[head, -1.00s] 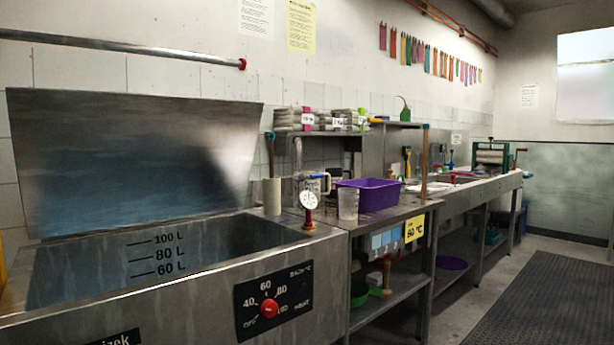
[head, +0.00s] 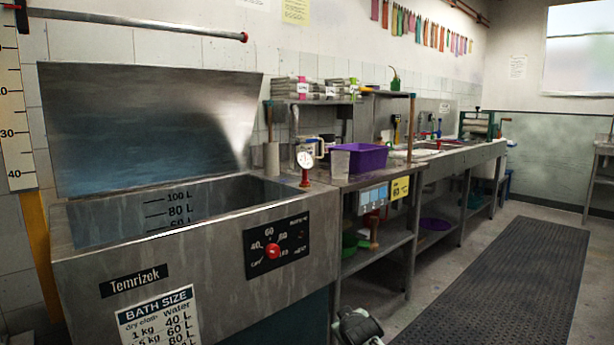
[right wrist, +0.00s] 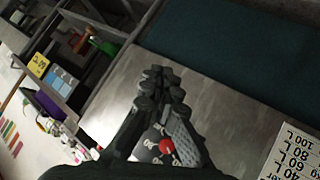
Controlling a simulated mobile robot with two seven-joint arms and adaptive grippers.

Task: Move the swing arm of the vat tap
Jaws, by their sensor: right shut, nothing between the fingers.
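A long grey pipe with a red end (head: 140,24) runs across the upper left of the head view, above the raised lid; it looks like the swing arm of the vat tap. Its left end meets a dark fitting with a red part at the picture's top left corner. The steel vat (head: 90,265) stands below with its lid (head: 145,125) up. My right gripper (right wrist: 160,75) is shut and empty in the right wrist view, in front of the vat's dial with its red knob (right wrist: 167,146). My left gripper is not in view.
A bench with a purple tub (head: 360,158) and a clear jug (head: 340,160) continues right. A ruled scale (head: 14,130) stands at far left. A dark mat (head: 500,285) lies on open floor at right.

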